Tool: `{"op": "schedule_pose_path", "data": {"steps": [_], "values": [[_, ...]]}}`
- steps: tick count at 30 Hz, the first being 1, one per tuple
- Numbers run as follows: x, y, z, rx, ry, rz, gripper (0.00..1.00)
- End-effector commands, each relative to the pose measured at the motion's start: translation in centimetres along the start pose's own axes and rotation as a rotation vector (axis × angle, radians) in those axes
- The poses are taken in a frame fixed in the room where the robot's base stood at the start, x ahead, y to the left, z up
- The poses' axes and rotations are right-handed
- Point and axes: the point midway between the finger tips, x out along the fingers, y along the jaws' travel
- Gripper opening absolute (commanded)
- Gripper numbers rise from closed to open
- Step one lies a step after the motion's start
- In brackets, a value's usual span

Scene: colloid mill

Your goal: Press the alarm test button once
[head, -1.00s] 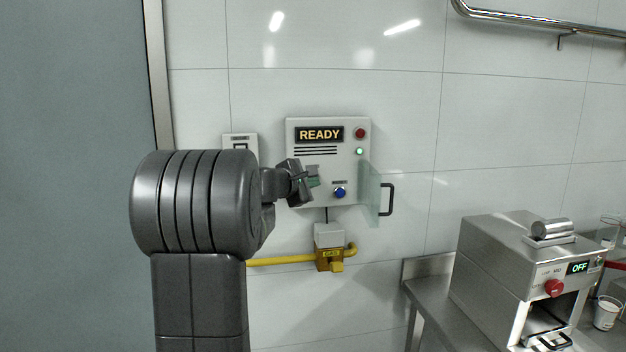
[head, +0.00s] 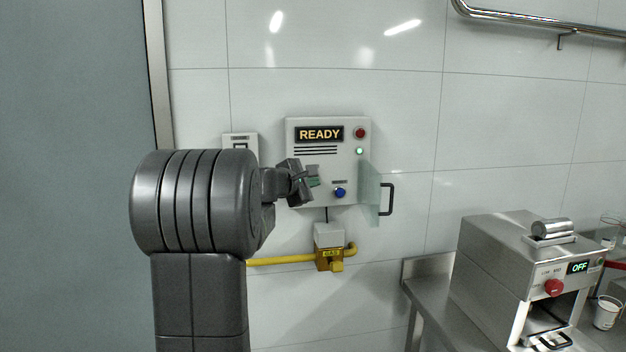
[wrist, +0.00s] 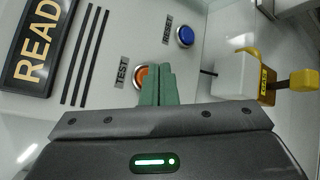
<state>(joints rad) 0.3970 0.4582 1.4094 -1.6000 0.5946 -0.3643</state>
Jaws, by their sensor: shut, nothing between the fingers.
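The alarm panel (head: 355,180) is a light grey box on the tiled wall with a lit READY display (head: 319,134). The orange button marked TEST (wrist: 139,73) shows in the wrist view, partly hidden behind my green fingertips. In the head view it is hidden by my gripper (head: 315,182). In the wrist view my gripper (wrist: 157,84) is shut and empty, its tips overlapping the orange button. I cannot tell whether they touch it. The blue button marked RESET (wrist: 185,36) is to the right; it also shows in the head view (head: 340,193).
A clear cover (head: 370,190) with a dark handle (head: 387,199) stands swung open at the panel's right. A red lamp (head: 360,133) and a green lamp (head: 359,151) are on the panel. A yellow gas valve (head: 329,260) is below. A steel machine (head: 500,262) stands lower right.

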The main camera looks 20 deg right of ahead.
Motion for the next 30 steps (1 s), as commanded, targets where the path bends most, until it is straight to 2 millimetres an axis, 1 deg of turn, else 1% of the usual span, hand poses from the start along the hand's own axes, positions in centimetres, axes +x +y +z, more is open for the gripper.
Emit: {"op": "schedule_pose_path", "data": {"steps": [19,30], "values": [[0.04,0.02,-0.04,0.0,0.0,0.0,0.0],[0.6,0.44,-0.42,0.0,0.0,0.0,0.0]]}}
